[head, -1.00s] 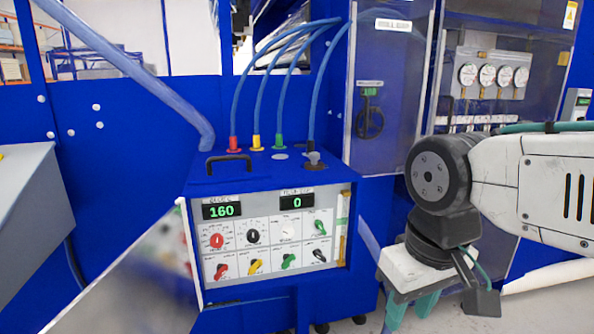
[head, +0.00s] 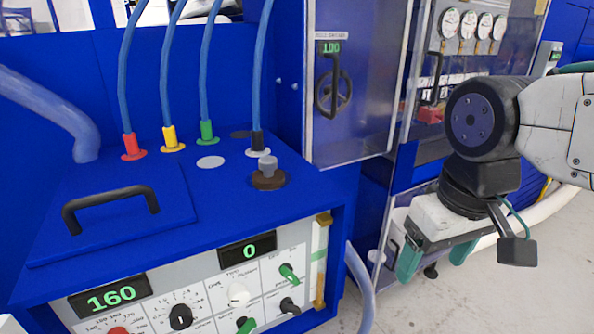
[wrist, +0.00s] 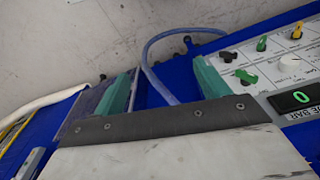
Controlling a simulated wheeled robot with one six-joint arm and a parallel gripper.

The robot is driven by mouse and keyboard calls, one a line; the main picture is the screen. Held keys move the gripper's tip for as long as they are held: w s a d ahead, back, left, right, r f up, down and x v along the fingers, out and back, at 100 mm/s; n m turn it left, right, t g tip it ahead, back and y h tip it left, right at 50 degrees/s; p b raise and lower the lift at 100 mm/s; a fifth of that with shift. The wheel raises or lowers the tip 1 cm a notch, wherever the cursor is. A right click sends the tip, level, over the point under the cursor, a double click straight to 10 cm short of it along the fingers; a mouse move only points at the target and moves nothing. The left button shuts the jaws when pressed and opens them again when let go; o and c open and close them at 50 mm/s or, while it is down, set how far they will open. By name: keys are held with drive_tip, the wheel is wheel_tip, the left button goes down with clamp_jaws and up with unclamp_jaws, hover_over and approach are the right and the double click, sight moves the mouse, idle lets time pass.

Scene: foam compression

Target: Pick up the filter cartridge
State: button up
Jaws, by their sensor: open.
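I cannot make out a filter cartridge for certain in either view. The blue machine (head: 110,225) has a square lid with a black handle (head: 110,200) on its top, and the lid lies shut. A short grey plug on a brown round base (head: 268,174) stands to the right of it. My gripper (head: 434,264) is right of the machine, pointing down, its green fingers apart. In the wrist view my gripper (wrist: 164,88) is open with nothing between the fingers; the machine's control panel is at upper right there.
Blue hoses run up from red (head: 133,148), yellow (head: 172,139) and green (head: 207,132) fittings and a dark one. A clear-fronted cabinet (head: 350,90) stands behind the machine. A blue tube (head: 360,285) hangs at its right side. Bare floor (head: 480,300) shows at lower right.

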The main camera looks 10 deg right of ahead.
sight(267, 159)
drive_tip(key=w+a+r+n, duration=0.4)
drive_tip(key=w+n, duration=0.1)
drive_tip(key=n, duration=0.1)
drive_tip(key=w+a+r+n, duration=0.4)
drive_tip(key=w+n, duration=0.1)
drive_tip(key=n, duration=0.1)
drive_tip(key=w+a+r+n+g, duration=0.1)
drive_tip(key=w+a+r+n, duration=0.3)
drive_tip(key=w+a+n, duration=0.1)
drive_tip(key=shift+w+r+n, duration=0.1)
drive_tip(key=shift+w+n, duration=0.5)
drive_tip(key=shift+n, duration=0.4)
drive_tip(key=w+a+n, duration=0.1)
drive_tip(key=a+n, duration=0.1)
drive_tip(key=w+a+r+n, duration=0.1)
drive_tip(key=a+n, duration=0.1)
drive_tip(key=w+a+r+n, duration=0.1)
drive_tip(key=a+n, duration=0.1)
drive_tip(key=shift+w+a, duration=0.1)
drive_tip(key=shift+a, duration=0.05)
drive_tip(key=shift+w+a+n, duration=0.15)
drive_tip(key=shift+a+n, duration=0.15)
drive_tip(key=shift+a, duration=0.05)
drive_tip(key=shift+a+f, duration=0.1)
drive_tip(key=shift+f, duration=0.2)
drive_tip(key=f, duration=0.7)
drive_tip(key=shift+w+d, duration=0.25)
drive_tip(key=c, duration=1.5)
drive_tip(key=shift+o, duration=0.2)
